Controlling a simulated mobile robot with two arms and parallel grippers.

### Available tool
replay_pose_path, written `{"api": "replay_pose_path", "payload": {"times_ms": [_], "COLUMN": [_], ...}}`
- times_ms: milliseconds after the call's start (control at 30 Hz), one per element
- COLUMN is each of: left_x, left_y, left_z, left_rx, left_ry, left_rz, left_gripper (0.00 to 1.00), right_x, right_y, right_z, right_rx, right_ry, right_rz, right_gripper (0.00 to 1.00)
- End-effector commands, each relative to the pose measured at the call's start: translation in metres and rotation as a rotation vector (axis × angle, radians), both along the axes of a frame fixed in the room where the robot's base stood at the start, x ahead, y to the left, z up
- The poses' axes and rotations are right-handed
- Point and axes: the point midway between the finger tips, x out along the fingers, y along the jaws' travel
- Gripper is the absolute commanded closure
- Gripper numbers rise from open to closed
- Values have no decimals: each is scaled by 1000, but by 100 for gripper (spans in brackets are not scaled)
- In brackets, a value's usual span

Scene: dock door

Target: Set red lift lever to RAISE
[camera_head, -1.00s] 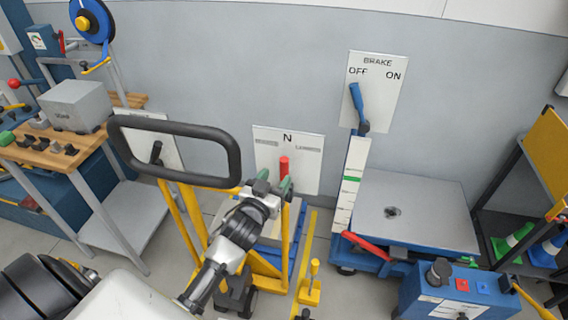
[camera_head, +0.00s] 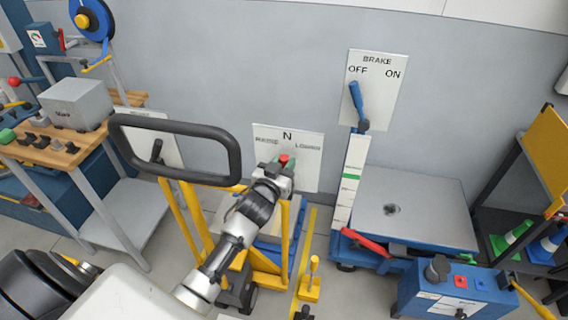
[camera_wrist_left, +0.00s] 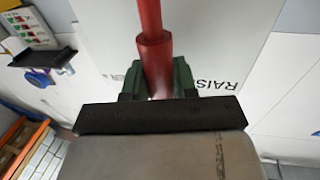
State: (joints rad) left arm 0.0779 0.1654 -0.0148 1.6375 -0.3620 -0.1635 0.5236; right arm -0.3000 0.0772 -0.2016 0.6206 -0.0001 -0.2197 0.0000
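The red lift lever (camera_head: 284,158) stands upright below the N on a white wall plate (camera_head: 309,172), with RAISE on the left and LOWER on the right. My left gripper (camera_head: 279,166) is at the lever and partly hides it in the head view. In the left wrist view the red lever (camera_wrist_left: 153,52) runs between the two green fingertips (camera_wrist_left: 158,82), close to both. I cannot tell whether they press on it. The plate's RAISE lettering shows upside down beside the right-hand finger. My right gripper is not in view.
A black cart handle (camera_head: 175,124) on yellow posts stands left of my left arm. A BRAKE plate (camera_head: 388,98) with a blue lever (camera_head: 357,100) is on the wall to the right. Below it stands a blue lift table (camera_head: 417,205). A workbench (camera_head: 40,152) stands at the left.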

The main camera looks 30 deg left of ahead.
Motion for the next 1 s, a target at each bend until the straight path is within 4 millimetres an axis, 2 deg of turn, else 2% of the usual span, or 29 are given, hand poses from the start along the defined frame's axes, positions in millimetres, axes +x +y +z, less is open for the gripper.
{"api": "replay_pose_path", "payload": {"times_ms": [67,467,1000], "left_x": [0,-2,-12], "left_y": [0,6,44], "left_z": [0,0,-11], "left_rx": [-1,-46,-403], "left_ry": [0,-12,-104], "left_rz": [0,1,2], "left_gripper": [100,100,100], "right_x": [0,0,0], "right_y": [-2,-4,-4], "right_z": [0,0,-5], "right_rx": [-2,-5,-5], "right_ry": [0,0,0], "right_rz": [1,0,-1], "right_gripper": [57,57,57]}}
